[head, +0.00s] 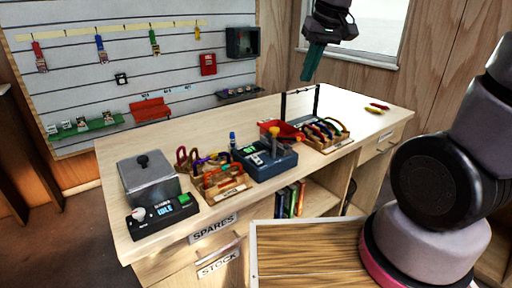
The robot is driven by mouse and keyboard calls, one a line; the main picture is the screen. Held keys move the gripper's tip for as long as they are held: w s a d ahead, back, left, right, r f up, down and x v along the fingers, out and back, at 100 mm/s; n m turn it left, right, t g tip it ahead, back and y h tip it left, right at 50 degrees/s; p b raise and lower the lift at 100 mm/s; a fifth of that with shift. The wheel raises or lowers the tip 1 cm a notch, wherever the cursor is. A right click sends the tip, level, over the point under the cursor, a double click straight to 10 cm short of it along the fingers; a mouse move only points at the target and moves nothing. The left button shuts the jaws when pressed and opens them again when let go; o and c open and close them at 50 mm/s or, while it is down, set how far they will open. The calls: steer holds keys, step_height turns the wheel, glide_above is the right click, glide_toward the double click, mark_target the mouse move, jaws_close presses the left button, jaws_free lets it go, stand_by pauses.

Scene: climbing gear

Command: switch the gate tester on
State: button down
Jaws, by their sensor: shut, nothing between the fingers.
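A blue boxy device (265,160), which looks like the gate tester, stands on the middle of the workbench. It has an upright post with an orange knob on top, and a dark front panel with a small green display. Its lettering and its switch are too small to make out. My gripper (308,70) hangs in the air at the upper right of the blue device, over the back of the bench in the picture. Its teal fingers point down, are shut and hold nothing. It is well apart from the device.
A black control unit (162,213) showing "IDLE", with a white knob and green button, sits before a lidded metal box (148,180) at left. Trays of carabiners (222,183) (322,133) flank the blue device. A thin black frame (318,100) stands behind. The right bench top is mostly clear.

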mark_target(256, 157)
steer(key=w+a+f+n+g, duration=0.1)
steer(key=a+f+n, duration=0.3)
steer(key=a+f, duration=0.6)
steer(key=shift+w+a+n+g+h, duration=0.25)
steer(key=shift+a+n+g+h, duration=0.15)
steer(key=shift+a+g, duration=0.1)
steer(key=f, duration=0.4)
steer(key=w+a+f, duration=0.1)
steer(key=f, duration=0.4)
steer(key=w+f, duration=0.1)
steer(key=f, duration=0.3)
steer(key=shift+w+a+f, duration=0.1)
steer(key=shift+a+f, duration=0.1)
steer(key=shift+f, duration=0.1)
